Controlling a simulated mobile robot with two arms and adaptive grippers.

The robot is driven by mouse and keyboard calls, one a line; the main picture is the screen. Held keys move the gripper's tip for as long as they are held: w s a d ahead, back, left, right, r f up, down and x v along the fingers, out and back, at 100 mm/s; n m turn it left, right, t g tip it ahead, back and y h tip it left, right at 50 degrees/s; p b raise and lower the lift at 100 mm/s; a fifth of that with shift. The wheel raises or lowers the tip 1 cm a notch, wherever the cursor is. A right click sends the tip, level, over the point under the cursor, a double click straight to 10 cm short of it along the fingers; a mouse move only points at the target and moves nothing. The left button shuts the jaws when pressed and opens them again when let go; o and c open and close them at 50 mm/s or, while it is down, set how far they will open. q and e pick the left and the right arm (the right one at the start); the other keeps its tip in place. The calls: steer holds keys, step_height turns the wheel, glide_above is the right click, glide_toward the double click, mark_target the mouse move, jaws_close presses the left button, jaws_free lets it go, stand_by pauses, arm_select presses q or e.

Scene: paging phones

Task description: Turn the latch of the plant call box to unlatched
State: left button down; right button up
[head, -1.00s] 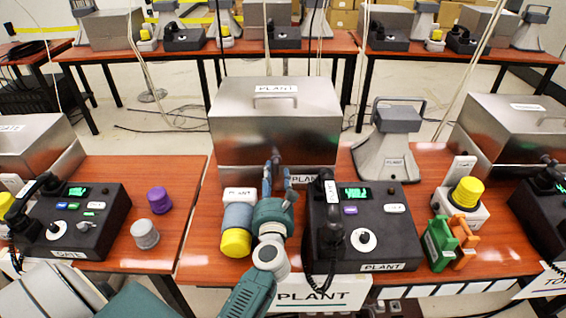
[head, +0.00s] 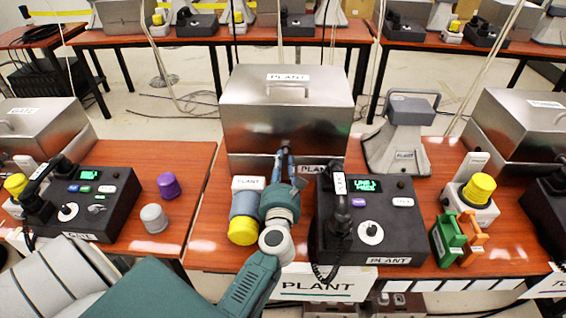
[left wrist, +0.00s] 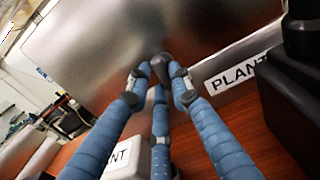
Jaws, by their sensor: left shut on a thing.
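The plant call box is a brushed-steel box (head: 243,108) with a PLANT label on its lid, at the middle of the near table in the head view. Its latch is a small dark knob (head: 286,149) low on the front face. The latch (left wrist: 160,65) also shows in the left wrist view, between my fingertips. My left gripper (head: 284,156) reaches up to the front of the box with its blue fingers shut on the latch. The fingers cover part of the latch, so its exact angle is hard to tell. My right gripper is out of view.
Left of my gripper lies a grey cylinder with a yellow cap (head: 243,231). Close on the right stands a black PLANT phone console (head: 368,241) with its handset. A grey loudspeaker (head: 398,150) and green and orange pieces (head: 447,241) are farther right.

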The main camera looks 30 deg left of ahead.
arm_select(q)
steer(key=m+p, duration=0.2)
steer(key=m, duration=0.1)
steer(key=m+p, duration=0.1)
steer(key=m, duration=0.1)
steer(key=m+p, duration=0.2)
steer(key=m, duration=0.1)
steer(key=shift+r+m+p, duration=0.3)
steer(key=shift+p, duration=0.05)
steer(key=m+p, duration=0.3)
steer(key=m, duration=0.2)
steer(key=shift+w+d, duration=0.1)
steer(key=shift+m+p, duration=0.75)
steer(key=shift+m, duration=1.25)
steer(key=c, duration=1.5)
jaws_free()
steer(key=shift+w, duration=0.1)
steer(key=shift+c, duration=0.2)
steer(key=shift+f, duration=0.1)
